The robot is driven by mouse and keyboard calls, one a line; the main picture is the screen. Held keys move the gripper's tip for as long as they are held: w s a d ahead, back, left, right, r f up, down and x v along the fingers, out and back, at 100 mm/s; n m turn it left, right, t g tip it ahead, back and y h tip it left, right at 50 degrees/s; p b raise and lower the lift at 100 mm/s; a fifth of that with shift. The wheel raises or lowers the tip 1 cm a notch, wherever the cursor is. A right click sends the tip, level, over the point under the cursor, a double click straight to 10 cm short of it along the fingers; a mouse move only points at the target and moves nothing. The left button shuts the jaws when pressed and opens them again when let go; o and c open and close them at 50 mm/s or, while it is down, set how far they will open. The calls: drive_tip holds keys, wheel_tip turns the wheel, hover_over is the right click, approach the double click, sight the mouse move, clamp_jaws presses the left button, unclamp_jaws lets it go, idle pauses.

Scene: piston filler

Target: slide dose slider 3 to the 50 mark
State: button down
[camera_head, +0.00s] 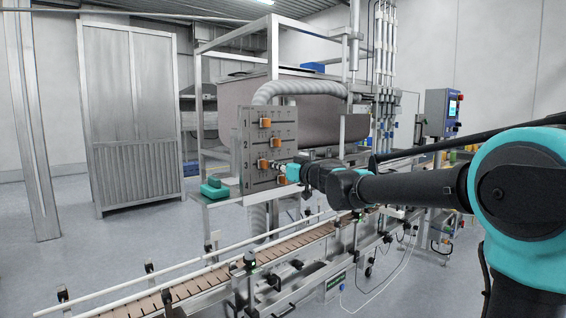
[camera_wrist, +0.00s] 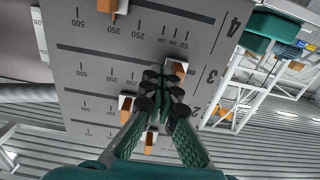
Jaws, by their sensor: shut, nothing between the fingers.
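A grey upright dose panel (camera_head: 254,135) carries numbered rows with orange slider knobs. Dose slider 3 (camera_head: 264,164) is near the left end of its row. In the wrist view the panel is upside down, and slider 3 (camera_wrist: 178,68) is near the low end of its scale. The 50 mark of row 3 is hidden behind my fingers, so I cannot read its exact setting. My gripper (camera_head: 287,173) is shut and empty in front of the panel. In the wrist view its fingertips (camera_wrist: 161,92) are close beside slider 3; I cannot tell whether they touch it.
The slider 4 knob (camera_wrist: 107,5) and the slider 2 knob (camera_wrist: 126,108) are near my fingers. The slider 1 knob (camera_head: 265,122) is at the top. A conveyor (camera_head: 190,288) runs below. A teal object (camera_head: 214,189) is left of the panel.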

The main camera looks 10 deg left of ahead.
drive_tip(key=shift+w+d, duration=0.1)
drive_tip(key=w+v, duration=0.1)
drive_tip(key=v, duration=0.7)
drive_tip(key=shift+d, duration=0.4)
idle(0.5)
drive_tip(key=shift+f, duration=0.1)
drive_tip(key=s+d+f+m+g+h, duration=0.15)
drive_tip(key=s+d+f, duration=0.3)
drive_tip(key=f, duration=0.45)
drive_tip(key=s+d+f+m+g+h, duration=0.1)
drive_tip(key=s+d+f+h, duration=0.3)
drive_tip(key=f, duration=0.5)
drive_tip(key=s+d+f+m+g+h, duration=0.15)
drive_tip(key=s+d+f, duration=0.3)
drive_tip(key=f, duration=0.45)
drive_tip(key=s+d+f+m+g+h, duration=0.1)
drive_tip(key=s+d+f+m+h, duration=0.2)
drive_tip(key=s+d+f, duration=0.4)
drive_tip(key=s+d+f+m+g+h, duration=0.1)
drive_tip(key=s+d+f+m+h, duration=0.2)
drive_tip(key=s+d+f, duration=0.5)
drive_tip(key=d+f+h, duration=0.1)
drive_tip(key=d+f, duration=0.1)
drive_tip(key=d, duration=0.2)
drive_tip(key=shift+d+g, duration=0.4)
